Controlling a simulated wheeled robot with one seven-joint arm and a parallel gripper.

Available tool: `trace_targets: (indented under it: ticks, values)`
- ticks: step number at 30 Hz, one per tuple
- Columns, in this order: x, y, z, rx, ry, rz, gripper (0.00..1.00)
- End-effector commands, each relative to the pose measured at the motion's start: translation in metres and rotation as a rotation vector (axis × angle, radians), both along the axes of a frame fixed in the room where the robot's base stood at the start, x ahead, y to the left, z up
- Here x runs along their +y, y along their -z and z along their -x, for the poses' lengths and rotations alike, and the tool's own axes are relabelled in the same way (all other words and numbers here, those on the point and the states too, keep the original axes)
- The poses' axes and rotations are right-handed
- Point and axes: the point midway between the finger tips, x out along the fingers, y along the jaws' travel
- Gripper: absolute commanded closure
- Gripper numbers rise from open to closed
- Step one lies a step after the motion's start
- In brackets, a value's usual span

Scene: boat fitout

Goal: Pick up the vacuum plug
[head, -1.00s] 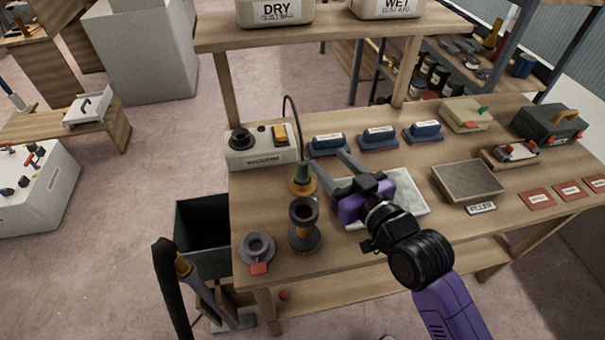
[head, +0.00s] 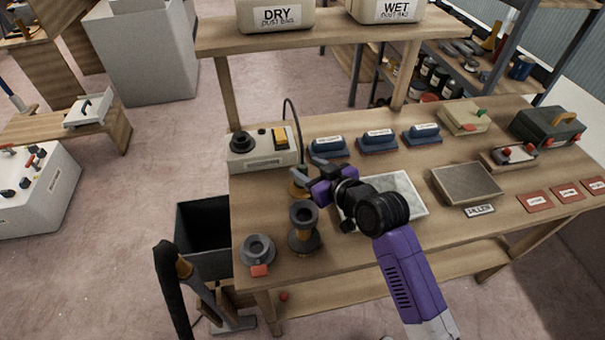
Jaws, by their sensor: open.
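The vacuum plug stands on the bench in front of the socket box (head: 263,149), with a black cable (head: 293,108) arching down to it. It is mostly hidden behind my gripper; part of its orange-brown base or stand (head: 297,188) shows below the fingers. My gripper (head: 294,171) is open, with its fingers pointing left at the plug's upper part. I cannot tell whether the plug is between the fingers or touches them.
A dark spool-like fitting (head: 304,228) and a grey ring fitting (head: 257,250) stand close in front of the plug. Blue sanding blocks (head: 376,140) lie behind to the right. A pale panel (head: 408,190) lies under my wrist. A dark bin (head: 203,237) stands left of the bench.

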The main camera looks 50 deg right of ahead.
Motion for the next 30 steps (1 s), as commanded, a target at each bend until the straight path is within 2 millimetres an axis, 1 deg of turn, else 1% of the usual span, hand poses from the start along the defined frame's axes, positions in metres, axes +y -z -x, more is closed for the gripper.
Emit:
trace_targets:
  ticks: [4, 12, 16, 22, 23, 24, 26, 27, 30]
  values:
    - [0.000, 0.004, -0.010, 0.001, -0.001, -0.001, 0.50]
    - [-0.005, 0.019, -0.042, 0.000, 0.000, 0.000, 0.50]
    - [-0.006, 0.023, -0.048, -0.001, 0.001, 0.001, 0.50]
    - [-0.006, 0.024, -0.048, 0.000, 0.001, 0.000, 0.50]
    - [-0.006, 0.024, -0.048, 0.000, 0.001, 0.000, 0.54]
    - [-0.006, 0.024, -0.048, 0.000, 0.001, 0.000, 0.62]
    - [-0.006, 0.024, -0.048, 0.000, 0.001, 0.000, 0.73]
    - [-0.006, 0.024, -0.048, 0.000, 0.001, 0.000, 0.81]
    - [-0.006, 0.024, -0.048, 0.000, 0.001, 0.000, 1.00]
